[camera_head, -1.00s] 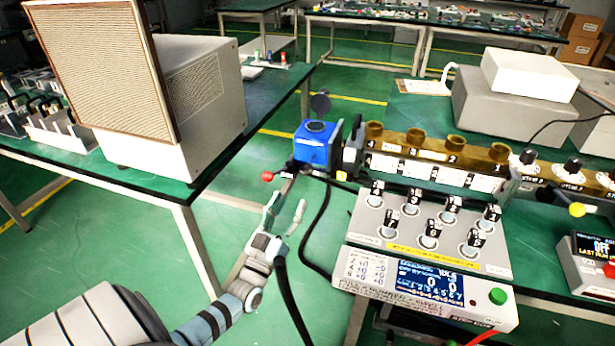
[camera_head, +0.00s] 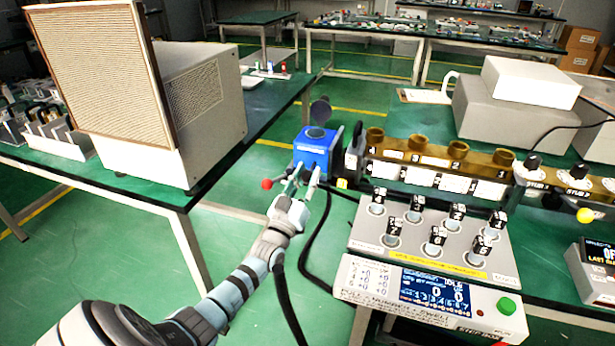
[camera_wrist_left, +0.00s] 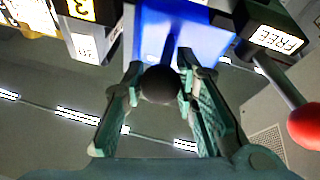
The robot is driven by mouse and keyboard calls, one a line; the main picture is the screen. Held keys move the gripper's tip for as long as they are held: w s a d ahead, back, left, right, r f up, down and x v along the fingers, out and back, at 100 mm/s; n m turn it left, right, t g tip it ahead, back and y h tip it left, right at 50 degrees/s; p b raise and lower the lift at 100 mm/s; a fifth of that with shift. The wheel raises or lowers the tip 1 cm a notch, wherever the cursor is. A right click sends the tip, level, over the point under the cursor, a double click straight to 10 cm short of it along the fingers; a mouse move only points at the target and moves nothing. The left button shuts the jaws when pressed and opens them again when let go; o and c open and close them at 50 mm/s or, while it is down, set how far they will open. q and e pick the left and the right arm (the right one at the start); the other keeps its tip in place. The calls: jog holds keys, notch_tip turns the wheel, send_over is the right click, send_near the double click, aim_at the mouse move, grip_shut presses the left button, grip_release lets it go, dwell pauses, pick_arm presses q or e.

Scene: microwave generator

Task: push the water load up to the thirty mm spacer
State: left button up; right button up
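The blue water load (camera_head: 315,151) stands at the left end of a brass waveguide rail. In the left wrist view it is the blue block (camera_wrist_left: 205,38) at the top, with a round black knob (camera_wrist_left: 160,86) in front of it. My left gripper (camera_head: 305,170) is at the near face of the water load. Its two fingers (camera_wrist_left: 160,80) are open, one on each side of the knob; whether they touch it is unclear. Blocks marked "20" (camera_wrist_left: 86,46) and apparently "3" (camera_wrist_left: 82,9) show at upper left. I cannot make out the thirty mm spacer with certainty. My right gripper is not in view.
A red-ended lever (camera_head: 267,184) beside the water load, with a "FREE" label (camera_wrist_left: 276,39), is close to my gripper. The brass rail (camera_head: 440,158) runs right, behind a sloped panel of knobs (camera_head: 435,240). A big beige box (camera_head: 165,110) stands on the left table.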

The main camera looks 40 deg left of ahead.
pick_arm(q)
grip_shut()
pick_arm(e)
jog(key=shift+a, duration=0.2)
pick_arm(q)
jog(key=shift+d, duration=0.1)
